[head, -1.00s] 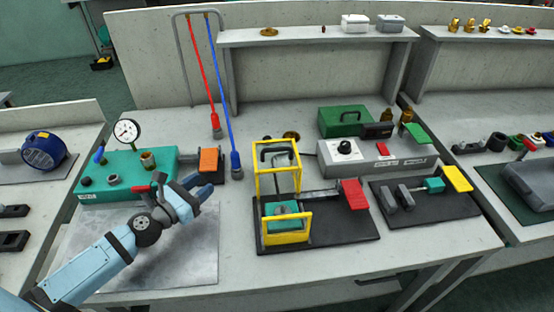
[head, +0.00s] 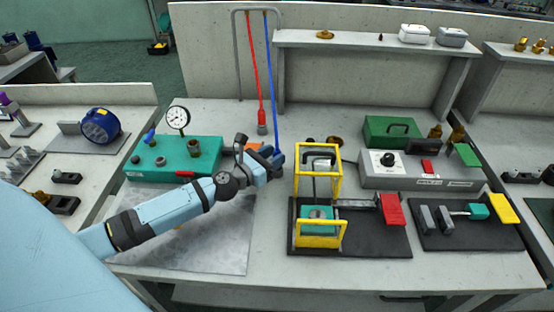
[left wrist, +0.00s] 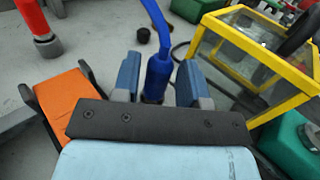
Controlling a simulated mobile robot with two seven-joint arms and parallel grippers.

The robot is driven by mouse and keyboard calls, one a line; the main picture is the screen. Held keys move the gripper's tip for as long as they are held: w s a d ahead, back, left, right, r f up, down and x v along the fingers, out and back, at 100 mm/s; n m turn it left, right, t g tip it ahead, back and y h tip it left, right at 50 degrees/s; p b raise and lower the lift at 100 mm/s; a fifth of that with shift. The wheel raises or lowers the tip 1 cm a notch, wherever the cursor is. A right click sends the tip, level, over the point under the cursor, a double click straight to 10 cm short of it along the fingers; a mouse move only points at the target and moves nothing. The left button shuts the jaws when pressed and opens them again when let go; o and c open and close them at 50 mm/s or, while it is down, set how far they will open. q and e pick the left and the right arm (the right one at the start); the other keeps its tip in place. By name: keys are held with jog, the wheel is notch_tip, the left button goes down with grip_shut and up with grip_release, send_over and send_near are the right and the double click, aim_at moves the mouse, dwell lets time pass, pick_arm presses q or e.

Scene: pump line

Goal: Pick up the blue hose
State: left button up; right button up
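The blue hose (head: 270,85) hangs from the grey rack at the back, beside the red hose (head: 257,75). In the left wrist view its thick blue lower end (left wrist: 158,75) stands between the two fingers of my left gripper (left wrist: 157,85). The fingers are apart, with a narrow gap visible on each side of the hose end. In the head view my left gripper (head: 274,160) is at the bottom of the blue hose and hides its end. My right gripper is not in view.
An orange block (left wrist: 70,105) is close to the left of my left gripper. A yellow frame (head: 318,172) stands close to its right. A green box with a gauge (head: 178,116) is behind my left arm.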

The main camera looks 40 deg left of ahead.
pick_arm(q)
jog(key=x, duration=0.3)
jog(key=shift+w+d, duration=0.1)
jog(key=shift+w, duration=0.15)
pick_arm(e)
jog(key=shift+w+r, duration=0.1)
pick_arm(q)
jog(key=c, duration=0.7)
jog(key=shift+o, duration=0.2)
jog(key=shift+r, duration=0.1)
jog(key=shift+r+p, duration=0.55)
jog(key=shift+r, duration=0.05)
notch_tip(320, 180, up, 18)
jog(key=p, duration=0.8)
notch_tip(320, 180, up, 6)
jog(key=p, duration=0.6)
send_over(280, 151)
jog(key=w, duration=0.2)
jog(key=shift+s+f, duration=0.15)
jog(key=shift+s, duration=0.1)
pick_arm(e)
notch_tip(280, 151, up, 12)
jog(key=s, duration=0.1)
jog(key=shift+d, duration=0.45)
